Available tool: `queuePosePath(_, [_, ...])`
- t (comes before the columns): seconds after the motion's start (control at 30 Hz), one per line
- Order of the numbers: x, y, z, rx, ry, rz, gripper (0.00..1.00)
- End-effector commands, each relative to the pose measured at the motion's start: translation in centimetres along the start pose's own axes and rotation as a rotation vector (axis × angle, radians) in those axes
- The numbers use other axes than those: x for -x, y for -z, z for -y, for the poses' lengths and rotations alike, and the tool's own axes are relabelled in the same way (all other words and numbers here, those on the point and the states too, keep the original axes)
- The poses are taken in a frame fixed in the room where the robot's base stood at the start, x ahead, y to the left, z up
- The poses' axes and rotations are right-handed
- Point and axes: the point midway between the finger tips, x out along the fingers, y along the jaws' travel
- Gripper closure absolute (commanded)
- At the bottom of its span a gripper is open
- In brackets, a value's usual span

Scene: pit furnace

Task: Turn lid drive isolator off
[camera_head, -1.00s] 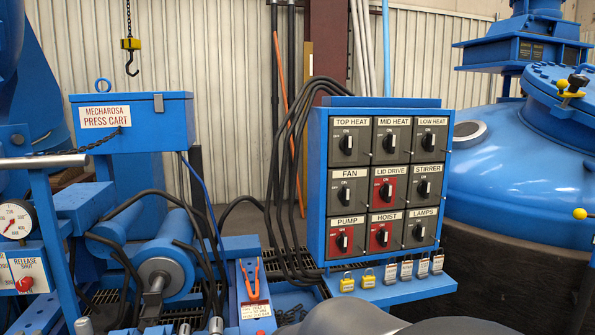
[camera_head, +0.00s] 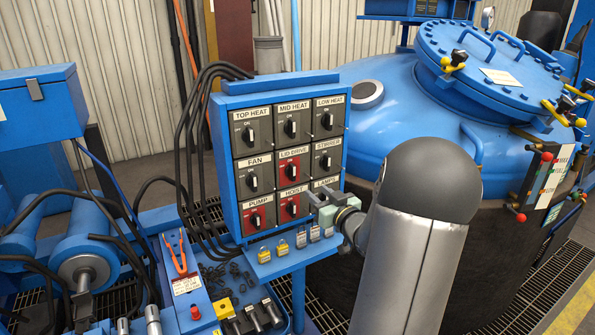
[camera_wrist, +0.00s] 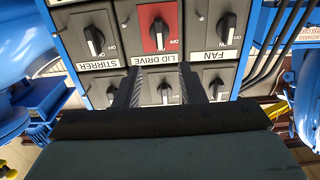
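The lid drive isolator (camera_head: 289,168) is the middle switch of the blue panel, with a red plate and a black-and-white handle. Its handle stands roughly upright, toward the ON mark. In the wrist view, which is upside down, the lid drive isolator (camera_wrist: 157,30) shows beyond the fingertips, with its label below it and OFF to its right. My gripper (camera_head: 322,199) is in front of the lower right of the panel in the head view and partly hides the lamps switch. In the wrist view my gripper (camera_wrist: 160,76) has its fingers apart, with nothing held between them.
Stirrer (camera_head: 326,160) and fan (camera_head: 253,180) switches flank it; hoist (camera_head: 292,206) is below. Black cables (camera_head: 190,140) run along the left side. A blue vessel (camera_head: 400,125) stands behind right.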

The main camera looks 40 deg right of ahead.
Motion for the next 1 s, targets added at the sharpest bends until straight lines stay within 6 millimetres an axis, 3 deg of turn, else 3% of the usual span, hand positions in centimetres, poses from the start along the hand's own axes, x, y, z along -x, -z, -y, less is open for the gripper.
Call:
queuePosePath(0.3, [-7.2,0.1,0.1,-0.001,0.002,0.001,0.64])
queuePosePath(0.5, [-10.9,0.0,0.0,0.000,0.000,0.001,0.64])
queuePosePath(0.7, [-13.0,0.1,0.0,0.000,-0.001,0.001,0.64])
queuePosePath(1.0, [-13.5,-0.1,0.0,0.001,-0.002,0.002,0.64])
